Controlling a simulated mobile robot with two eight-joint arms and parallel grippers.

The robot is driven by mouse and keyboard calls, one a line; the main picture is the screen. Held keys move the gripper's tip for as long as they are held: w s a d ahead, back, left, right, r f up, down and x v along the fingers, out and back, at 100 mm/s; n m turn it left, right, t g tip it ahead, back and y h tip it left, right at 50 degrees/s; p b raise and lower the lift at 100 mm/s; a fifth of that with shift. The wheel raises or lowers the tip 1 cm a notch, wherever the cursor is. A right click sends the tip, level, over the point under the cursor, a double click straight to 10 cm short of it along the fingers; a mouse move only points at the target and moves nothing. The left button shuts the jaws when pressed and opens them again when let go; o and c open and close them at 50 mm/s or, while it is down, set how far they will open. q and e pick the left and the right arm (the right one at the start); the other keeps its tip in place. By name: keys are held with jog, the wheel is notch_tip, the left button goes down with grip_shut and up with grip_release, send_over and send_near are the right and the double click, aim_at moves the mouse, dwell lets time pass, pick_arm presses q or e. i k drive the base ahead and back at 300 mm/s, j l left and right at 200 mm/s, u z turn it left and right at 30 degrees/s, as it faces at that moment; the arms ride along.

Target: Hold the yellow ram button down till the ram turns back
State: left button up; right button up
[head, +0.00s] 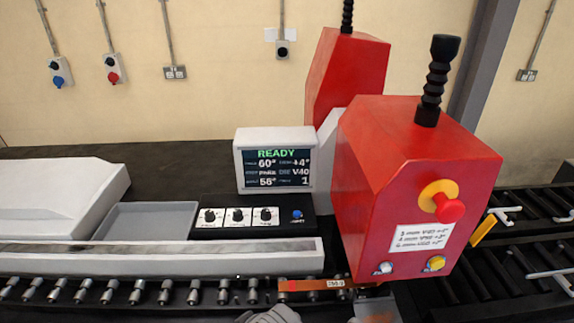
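The yellow ram button (434,263) sits low on the right of the front face of the red bender head (400,180). Nothing touches it in the head view. A pale grey button (384,268) is to its left. The display (277,165) reads READY, with 60° and V40 among its values. My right gripper is not in view.
A red emergency stop (449,208) on a yellow base sticks out above the buttons, over a white label card (422,237). A black panel with knobs (252,216) stands left of the head. Roller tables (140,291) run along the front left and at the right.

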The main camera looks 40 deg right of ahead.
aim_at(436, 263)
jog(key=k+z, duration=0.2)
jog(key=k, duration=0.3)
jog(key=l+z, duration=0.15)
jog(key=z, duration=1.5)
